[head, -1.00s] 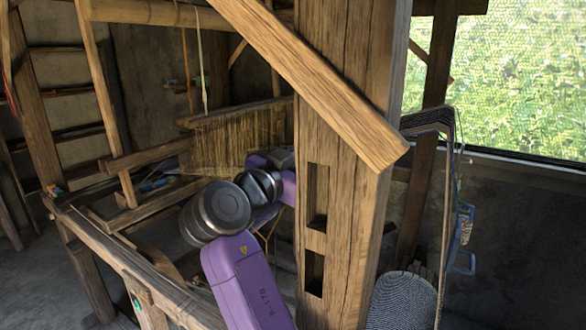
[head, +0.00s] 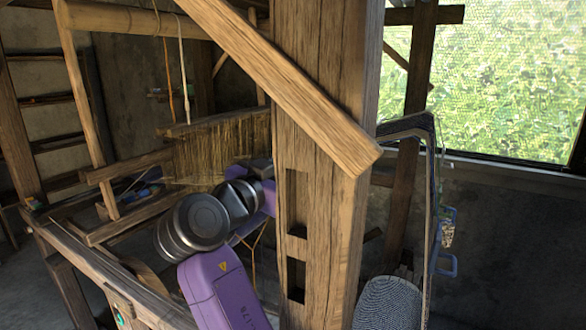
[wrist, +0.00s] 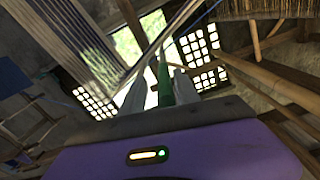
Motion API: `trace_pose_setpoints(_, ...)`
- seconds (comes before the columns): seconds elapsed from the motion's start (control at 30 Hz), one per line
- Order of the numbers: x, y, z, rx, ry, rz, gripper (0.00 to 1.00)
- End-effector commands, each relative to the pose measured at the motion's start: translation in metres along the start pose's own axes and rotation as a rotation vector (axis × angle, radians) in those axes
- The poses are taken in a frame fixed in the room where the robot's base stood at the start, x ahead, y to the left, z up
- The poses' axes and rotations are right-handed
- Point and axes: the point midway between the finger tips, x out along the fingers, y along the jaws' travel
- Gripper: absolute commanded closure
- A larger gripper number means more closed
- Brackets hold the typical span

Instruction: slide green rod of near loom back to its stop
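In the wrist view the green rod (wrist: 165,92) stands between the two grey fingers of my gripper (wrist: 162,78). The fingers lie close against it on both sides, with no clear gap. The rod's far end and its stop cannot be made out. In the head view my purple and grey arm reaches behind a thick wooden post (head: 318,130) of the near loom, which hides my gripper and the rod.
The loom's low side beam (head: 95,275) runs at lower left, with hanging warp threads (head: 225,145) behind.

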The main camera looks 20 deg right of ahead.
Motion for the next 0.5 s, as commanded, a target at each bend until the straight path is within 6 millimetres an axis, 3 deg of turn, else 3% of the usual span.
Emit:
trace_pose_setpoints(0.3, -0.051, 0.001, 0.001, 0.001, 0.001, -0.001, 0.62)
trace_pose_setpoints(0.5, -0.064, 0.001, 0.000, 0.000, 0.001, 0.001, 0.62)
